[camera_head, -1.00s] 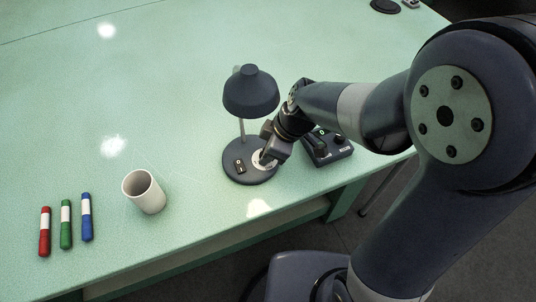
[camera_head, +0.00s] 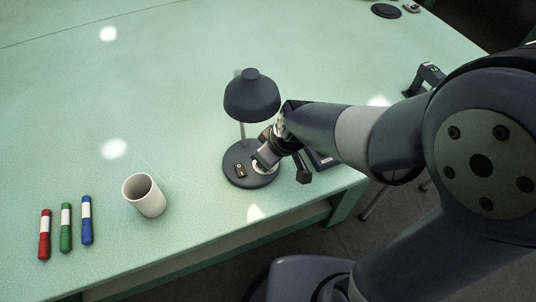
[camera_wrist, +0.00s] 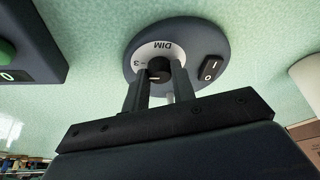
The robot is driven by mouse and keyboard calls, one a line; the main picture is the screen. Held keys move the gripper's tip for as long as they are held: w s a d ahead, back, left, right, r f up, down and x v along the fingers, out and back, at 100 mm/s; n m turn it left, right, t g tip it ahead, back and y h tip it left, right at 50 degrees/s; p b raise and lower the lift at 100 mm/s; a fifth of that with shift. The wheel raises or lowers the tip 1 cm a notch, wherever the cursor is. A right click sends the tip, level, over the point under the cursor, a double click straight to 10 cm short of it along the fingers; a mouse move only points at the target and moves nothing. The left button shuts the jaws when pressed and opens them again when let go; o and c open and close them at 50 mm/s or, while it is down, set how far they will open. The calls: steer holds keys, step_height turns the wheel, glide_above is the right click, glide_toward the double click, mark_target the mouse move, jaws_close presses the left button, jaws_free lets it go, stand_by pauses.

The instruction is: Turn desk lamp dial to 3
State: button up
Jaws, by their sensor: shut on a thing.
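The dark grey desk lamp (camera_head: 251,98) stands upright on the green table, with its round base (camera_head: 236,166) below the shade. In the wrist view the base carries a white dial plate (camera_wrist: 146,54) marked DIM, with a 3 visible. The dark dial knob (camera_wrist: 158,66) is between my fingers. My gripper (camera_wrist: 158,80) is shut on the knob; it also shows at the lamp base in the head view (camera_head: 262,163). The fingers hide part of the plate and its other marks. A black rocker switch (camera_wrist: 211,69) sits beside the dial.
A dark box with a green button (camera_wrist: 8,52) and a 0 readout is beside the lamp, mostly hidden by my arm in the head view.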

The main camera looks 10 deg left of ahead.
stand_by(0.3)
steer(key=o, duration=1)
steer(key=p+v, duration=0.1)
steer(key=v, duration=0.9)
steer(key=shift+r, duration=0.4)
steer(key=shift+d, duration=0.1)
steer(key=b+x, duration=0.1)
steer(key=x, duration=1)
steer(key=shift+s+r, duration=0.1)
